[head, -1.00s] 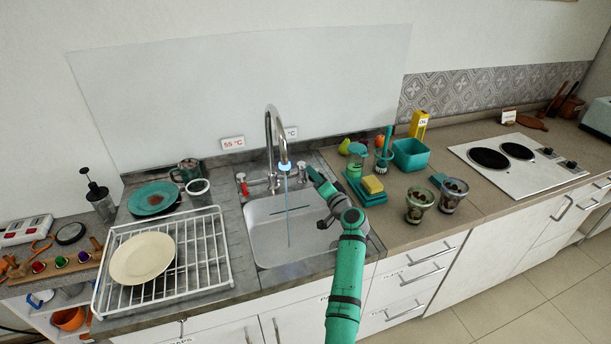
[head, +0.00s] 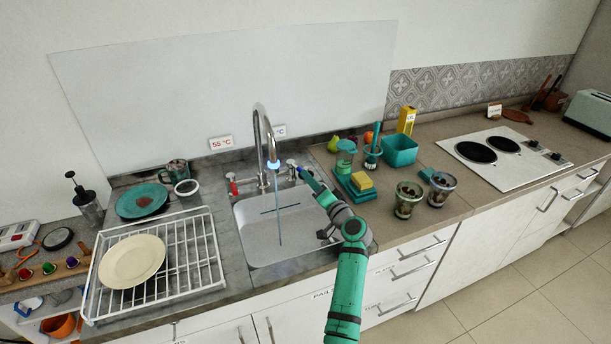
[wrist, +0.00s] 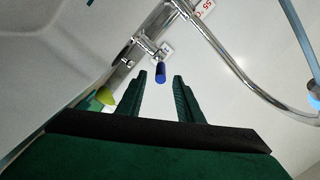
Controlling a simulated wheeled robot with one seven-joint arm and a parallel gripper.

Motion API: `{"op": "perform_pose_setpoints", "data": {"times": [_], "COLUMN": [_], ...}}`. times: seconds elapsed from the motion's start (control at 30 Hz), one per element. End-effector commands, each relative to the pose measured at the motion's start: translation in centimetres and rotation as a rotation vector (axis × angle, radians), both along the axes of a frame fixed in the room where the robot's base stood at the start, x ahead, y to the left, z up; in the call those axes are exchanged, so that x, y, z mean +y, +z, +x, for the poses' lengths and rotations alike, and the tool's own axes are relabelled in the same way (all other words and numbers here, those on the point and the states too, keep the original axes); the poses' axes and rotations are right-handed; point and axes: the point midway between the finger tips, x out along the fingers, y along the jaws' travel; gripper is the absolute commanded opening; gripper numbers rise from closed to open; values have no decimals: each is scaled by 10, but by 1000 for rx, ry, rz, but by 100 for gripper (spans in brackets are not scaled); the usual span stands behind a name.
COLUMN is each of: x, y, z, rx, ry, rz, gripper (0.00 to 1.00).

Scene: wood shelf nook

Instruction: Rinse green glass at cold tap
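The tap (head: 261,135) has a tall curved spout, a blue glow at its mouth and a thin stream of water (head: 280,215) falling into the sink (head: 262,228). A red-ended handle (head: 232,186) is at its left. A blue-ended handle (wrist: 160,72) is at its right, just beyond and between my fingertips in the wrist view. My gripper (wrist: 160,80) is open and empty, its fingers apart; the head view shows it by the right handle. Two glasses with dark residue stand on the right counter: a greenish one (head: 407,201) and a greyer one (head: 441,190).
A sponge (head: 362,181), a teal box (head: 399,151) and a brush (head: 373,146) stand right of the sink. A white rack (head: 196,258) with a plate (head: 131,262) is at the left. The hob (head: 500,158) is far right.

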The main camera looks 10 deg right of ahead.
Motion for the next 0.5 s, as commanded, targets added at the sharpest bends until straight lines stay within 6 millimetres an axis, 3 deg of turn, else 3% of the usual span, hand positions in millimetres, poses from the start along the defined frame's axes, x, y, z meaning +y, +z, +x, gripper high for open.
{"op": "perform_pose_setpoints", "data": {"times": [0.2, 0.5], "x": [-10, -14], "y": [-1, 0], "z": [-36, -52], "rx": [0, 1], "ry": [-1, -1], "rz": [-1, -1], "gripper": [33, 33]}}
